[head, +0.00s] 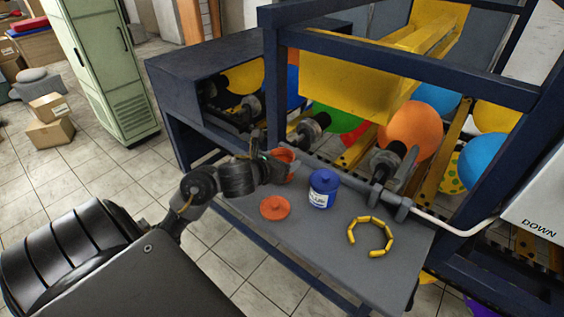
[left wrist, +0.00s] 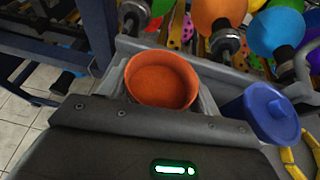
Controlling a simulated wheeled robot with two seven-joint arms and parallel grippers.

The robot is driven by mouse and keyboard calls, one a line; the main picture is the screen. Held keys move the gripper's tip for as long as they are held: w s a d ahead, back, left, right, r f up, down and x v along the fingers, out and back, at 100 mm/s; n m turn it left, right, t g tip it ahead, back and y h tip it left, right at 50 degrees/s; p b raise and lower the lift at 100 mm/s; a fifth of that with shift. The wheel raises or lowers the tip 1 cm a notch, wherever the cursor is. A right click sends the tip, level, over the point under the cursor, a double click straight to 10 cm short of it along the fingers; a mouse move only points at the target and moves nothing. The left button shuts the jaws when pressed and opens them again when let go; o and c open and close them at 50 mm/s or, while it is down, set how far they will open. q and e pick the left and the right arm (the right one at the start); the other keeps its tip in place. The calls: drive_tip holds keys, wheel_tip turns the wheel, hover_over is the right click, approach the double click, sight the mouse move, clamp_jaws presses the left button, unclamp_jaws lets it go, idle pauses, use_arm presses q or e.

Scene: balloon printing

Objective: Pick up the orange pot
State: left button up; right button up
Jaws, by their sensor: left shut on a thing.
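The orange pot (left wrist: 162,80) is open at the top and sits between the fingers of my left gripper (left wrist: 162,92) in the left wrist view. In the head view the orange pot (head: 286,156) is partly hidden by my left gripper (head: 280,163), which is shut on it at the left part of the grey shelf. A round orange lid (head: 275,207) with a knob lies on the shelf just in front of it. I cannot tell whether the pot touches the shelf. My right gripper is not in view.
A blue lidded pot (head: 322,190) stands right of the orange one, and a yellow segmented ring (head: 371,236) lies further right on the grey shelf (head: 330,244). A dark blue machine frame (head: 410,68) with rollers and colored balloons rises behind. A white bar (head: 440,222) runs along the right.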

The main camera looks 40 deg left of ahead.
use_arm(q)
wheel_tip(320, 180, up, 3)
drive_tip(key=shift+r+p, duration=0.1)
drive_tip(key=shift+p, duration=0.65)
drive_tip(key=s+a+r+p, duration=0.5)
drive_tip(key=s+r+p, duration=0.4)
drive_tip(key=s+p, duration=0.3)
drive_tip(key=shift+s, duration=0.5)
